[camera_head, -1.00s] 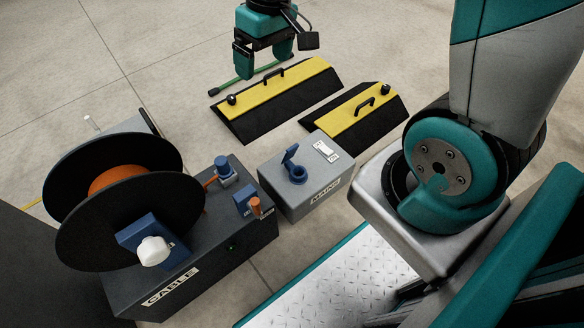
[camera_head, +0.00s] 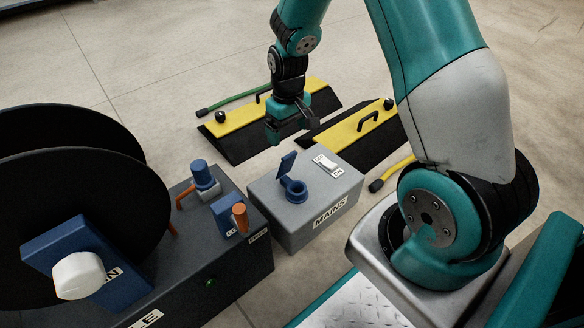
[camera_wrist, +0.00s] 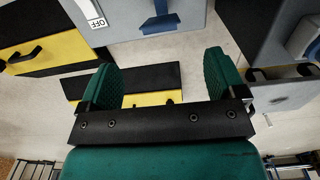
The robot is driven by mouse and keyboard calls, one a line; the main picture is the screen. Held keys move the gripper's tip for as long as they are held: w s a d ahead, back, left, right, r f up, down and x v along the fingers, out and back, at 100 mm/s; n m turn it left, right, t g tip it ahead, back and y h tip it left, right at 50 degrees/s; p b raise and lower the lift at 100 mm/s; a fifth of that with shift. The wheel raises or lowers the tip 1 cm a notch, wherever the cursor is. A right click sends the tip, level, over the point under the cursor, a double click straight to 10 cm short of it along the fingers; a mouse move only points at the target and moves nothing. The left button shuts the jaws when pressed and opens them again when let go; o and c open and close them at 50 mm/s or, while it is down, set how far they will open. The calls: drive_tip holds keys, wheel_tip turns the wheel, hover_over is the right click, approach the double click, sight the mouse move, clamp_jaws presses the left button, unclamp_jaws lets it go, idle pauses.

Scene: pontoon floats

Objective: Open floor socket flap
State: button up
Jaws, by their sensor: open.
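The grey MAINS box (camera_head: 270,205) stands on the floor in the middle of the head view. Its blue round socket (camera_head: 295,188) is on top, with the blue flap (camera_head: 287,163) raised and standing up at its back edge. My gripper (camera_head: 290,130) is open and empty, above and behind the box, apart from the flap. In the wrist view my open fingers (camera_wrist: 165,82) frame the floor and a ramp. The grey box top shows at the upper edge, with a blue part of the socket or flap (camera_wrist: 159,24) on it.
A white OFF/ON switch (camera_head: 325,162) sits beside the socket. The dark cable reel unit (camera_head: 215,265) stands close left of the box. Yellow-black ramps (camera_head: 240,122) lie behind, and a yellow cable end (camera_head: 378,185) lies to the right. My arm fills the right side.

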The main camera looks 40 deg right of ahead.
sight(289, 157)
wheel_tip(289, 157, down, 12)
drive_tip(key=b, duration=0.6)
